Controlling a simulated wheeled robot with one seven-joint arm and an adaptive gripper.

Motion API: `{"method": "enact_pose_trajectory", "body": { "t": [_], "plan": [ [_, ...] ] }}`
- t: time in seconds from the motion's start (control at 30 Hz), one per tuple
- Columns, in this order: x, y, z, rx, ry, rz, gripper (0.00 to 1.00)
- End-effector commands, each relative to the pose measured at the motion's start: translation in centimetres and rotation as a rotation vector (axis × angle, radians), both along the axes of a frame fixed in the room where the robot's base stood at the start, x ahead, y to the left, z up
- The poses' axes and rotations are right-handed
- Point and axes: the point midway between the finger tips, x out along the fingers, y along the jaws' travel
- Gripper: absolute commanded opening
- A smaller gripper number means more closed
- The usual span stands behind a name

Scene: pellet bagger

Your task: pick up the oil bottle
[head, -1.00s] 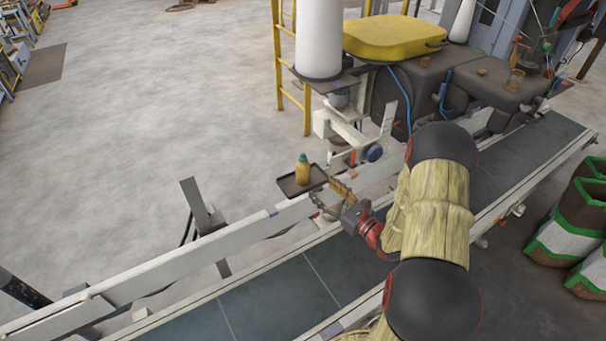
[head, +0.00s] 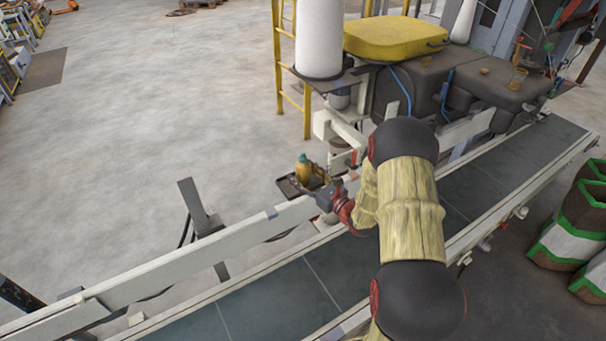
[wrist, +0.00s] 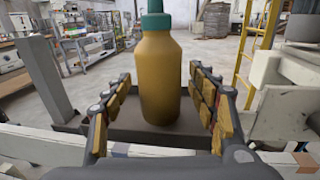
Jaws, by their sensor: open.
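The oil bottle (head: 303,169) is yellow-orange with a teal cap. It stands upright on a small dark tray (head: 286,187) beside the conveyor's far rail. In the wrist view the bottle (wrist: 160,75) fills the middle, with its cap tip cut off by the top edge. My gripper (head: 312,178) is at the tray's near side, open. In the wrist view my gripper (wrist: 163,113) has one finger on each side of the bottle's lower body, with gaps showing on both sides. The tray (wrist: 125,122) shows under and behind the bottle.
The conveyor belt (head: 285,299) runs diagonally under my arm, with a pale side rail (head: 170,263) along its far edge. A machine with a yellow cover (head: 395,37) and a white cylinder (head: 319,40) stand beyond. Green-rimmed bags (head: 570,232) are at right. Open floor lies left.

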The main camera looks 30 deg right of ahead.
Motion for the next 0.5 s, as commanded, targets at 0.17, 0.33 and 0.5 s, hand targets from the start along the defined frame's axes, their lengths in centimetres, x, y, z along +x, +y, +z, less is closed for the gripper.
{"method": "enact_pose_trajectory", "body": {
  "t": [0.17,0.33,0.5],
  "plan": [
    [-0.01,-0.01,0.05,0.0,0.0,0.0,0.58],
    [-0.03,-0.01,0.04,0.0,0.0,0.0,0.49],
    [-0.04,-0.01,0.04,0.0,0.0,0.0,0.39]
  ]
}}
